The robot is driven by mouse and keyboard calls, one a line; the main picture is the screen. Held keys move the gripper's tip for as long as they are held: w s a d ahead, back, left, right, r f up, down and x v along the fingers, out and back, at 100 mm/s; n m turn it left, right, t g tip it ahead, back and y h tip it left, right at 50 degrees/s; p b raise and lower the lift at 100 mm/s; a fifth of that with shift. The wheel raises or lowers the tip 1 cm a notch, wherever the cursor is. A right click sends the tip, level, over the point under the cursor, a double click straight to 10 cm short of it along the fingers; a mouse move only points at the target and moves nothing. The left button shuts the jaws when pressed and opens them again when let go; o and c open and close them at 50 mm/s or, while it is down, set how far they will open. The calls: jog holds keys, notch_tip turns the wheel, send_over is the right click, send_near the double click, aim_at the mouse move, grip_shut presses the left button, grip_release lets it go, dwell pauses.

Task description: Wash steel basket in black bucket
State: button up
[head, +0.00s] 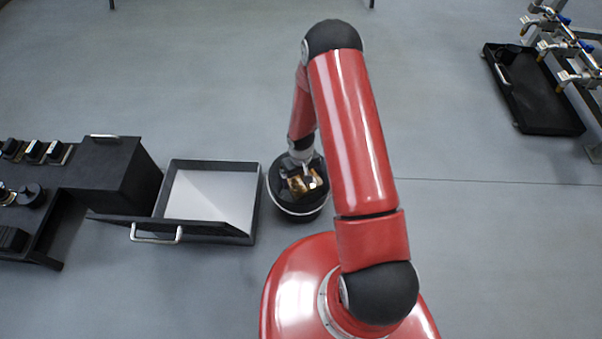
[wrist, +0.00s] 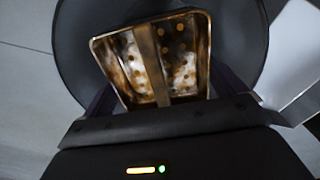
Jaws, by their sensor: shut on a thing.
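The black bucket (head: 296,208) stands on the floor left of my arm, with a pale rim band. The steel basket (head: 301,181) is in the bucket's mouth; it looks brownish and shiny. In the wrist view the basket (wrist: 125,60) is an open rectangular pan with rows of holes and a flat handle strip (wrist: 149,55) across it. The bucket's dark wall (wrist: 240,45) surrounds the basket there. My gripper (wrist: 165,100) is shut on the basket, with a dark finger at each side. The exact grip contact and the basket's underside are hidden.
A black-rimmed tray (head: 257,205) with a pale inside and a metal handle stands close left of the bucket. A black cabinet and bench (head: 110,172) are farther left. A black tray (head: 550,120) lies below valves at the upper right. The floor between is clear.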

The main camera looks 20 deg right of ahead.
jog(key=shift+f+b, duration=3)
jog(key=shift+f, duration=2.25)
